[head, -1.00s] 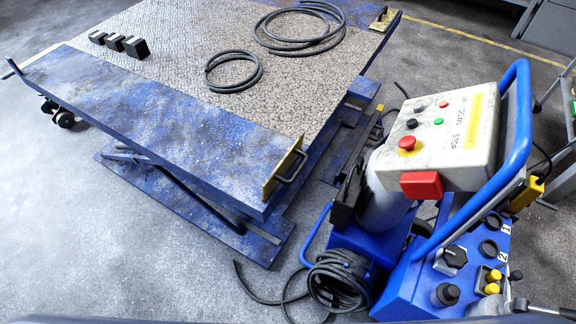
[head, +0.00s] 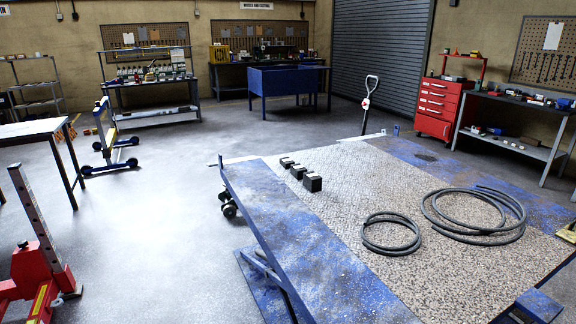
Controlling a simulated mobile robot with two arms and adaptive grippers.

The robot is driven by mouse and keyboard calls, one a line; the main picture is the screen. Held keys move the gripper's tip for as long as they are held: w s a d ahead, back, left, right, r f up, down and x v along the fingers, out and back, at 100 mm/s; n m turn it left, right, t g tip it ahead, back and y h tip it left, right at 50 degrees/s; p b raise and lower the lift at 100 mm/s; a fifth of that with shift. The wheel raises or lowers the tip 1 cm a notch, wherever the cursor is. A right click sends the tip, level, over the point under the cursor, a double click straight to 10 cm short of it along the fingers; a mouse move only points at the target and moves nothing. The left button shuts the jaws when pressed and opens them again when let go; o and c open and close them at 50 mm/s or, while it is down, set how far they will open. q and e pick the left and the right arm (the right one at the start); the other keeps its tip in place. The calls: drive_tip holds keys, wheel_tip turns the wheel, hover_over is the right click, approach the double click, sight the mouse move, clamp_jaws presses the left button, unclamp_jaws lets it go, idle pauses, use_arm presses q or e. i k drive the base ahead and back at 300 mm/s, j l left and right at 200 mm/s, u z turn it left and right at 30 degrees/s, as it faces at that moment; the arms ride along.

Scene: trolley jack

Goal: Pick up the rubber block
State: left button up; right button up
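Three small black blocks, which look like rubber blocks, stand in a short diagonal row on the lift table's textured top (head: 345,215). The nearest block (head: 312,183) is the largest in view. The middle block (head: 298,171) and the far block (head: 287,162) sit behind it to the left, close to the table's blue left edge. Light marks show on their tops. I cannot tell which one the task means. Neither of my grippers is in view.
A small hose coil (head: 391,247) and a larger coil (head: 478,232) lie on the table top, right of the blocks. A red stand (head: 38,272) is at the left front. A blue wheeled frame (head: 108,150) stands farther back. Open grey floor (head: 150,215) lies between.

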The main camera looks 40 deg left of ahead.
sight(297, 170)
drive_tip(key=i+j+u, duration=0.15)
drive_tip(key=i+j, duration=0.25)
drive_tip(key=j, duration=0.3)
drive_tip(key=i+j+u, duration=0.1)
drive_tip(key=i+j, duration=0.3)
drive_tip(key=j, duration=0.3)
drive_tip(key=i+j+u, duration=0.15)
drive_tip(key=i+j, duration=0.3)
drive_tip(key=j, duration=0.15)
drive_tip(key=i+j+u, duration=0.1)
drive_tip(key=i+j, duration=0.4)
drive_tip(key=j, duration=0.1)
